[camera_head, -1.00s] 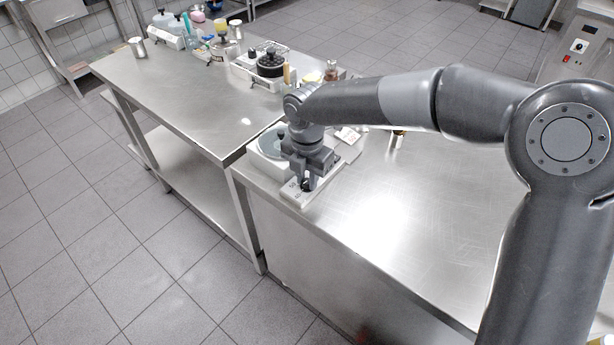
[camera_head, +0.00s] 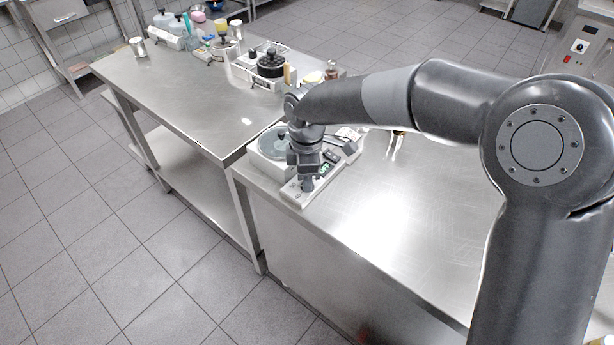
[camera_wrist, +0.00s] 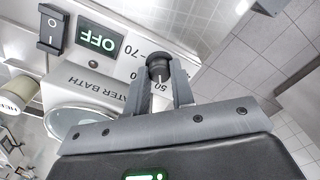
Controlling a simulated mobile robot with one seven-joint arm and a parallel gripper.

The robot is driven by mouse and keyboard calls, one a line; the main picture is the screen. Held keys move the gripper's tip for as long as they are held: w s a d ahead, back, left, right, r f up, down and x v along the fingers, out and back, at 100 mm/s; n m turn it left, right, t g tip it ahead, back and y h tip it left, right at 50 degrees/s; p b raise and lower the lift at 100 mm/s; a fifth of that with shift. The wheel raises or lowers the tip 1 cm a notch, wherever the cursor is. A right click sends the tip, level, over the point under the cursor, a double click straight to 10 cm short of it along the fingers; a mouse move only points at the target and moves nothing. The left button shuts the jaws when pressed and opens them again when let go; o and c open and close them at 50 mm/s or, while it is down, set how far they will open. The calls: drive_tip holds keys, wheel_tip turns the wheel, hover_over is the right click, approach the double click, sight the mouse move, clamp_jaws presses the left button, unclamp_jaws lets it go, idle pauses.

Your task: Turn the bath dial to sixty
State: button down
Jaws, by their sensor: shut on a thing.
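The bath dial (camera_wrist: 158,62) is a black knob with a white mark, which lies towards the printed 50. The 70 shows to its left. My gripper (camera_wrist: 161,79) is shut on the dial, one finger on each side. In the head view my gripper (camera_head: 308,187) hides the dial.
A second steel table (camera_head: 175,90) stands to the left, with a black pot (camera_head: 271,64), a metal cup (camera_head: 138,46) and bottles at the back. The right table's top (camera_head: 400,215) is mostly clear beside the bath.

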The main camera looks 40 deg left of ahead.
drive_tip(key=m, duration=1.2)
drive_tip(key=shift+w, duration=0.1)
idle(0.4)
drive_tip(key=c, duration=1.2)
unclamp_jaws()
drive_tip(key=shift+c, duration=0.2)
wheel_tip(320, 180, up, 11)
drive_tip(key=shift+f, duration=0.1)
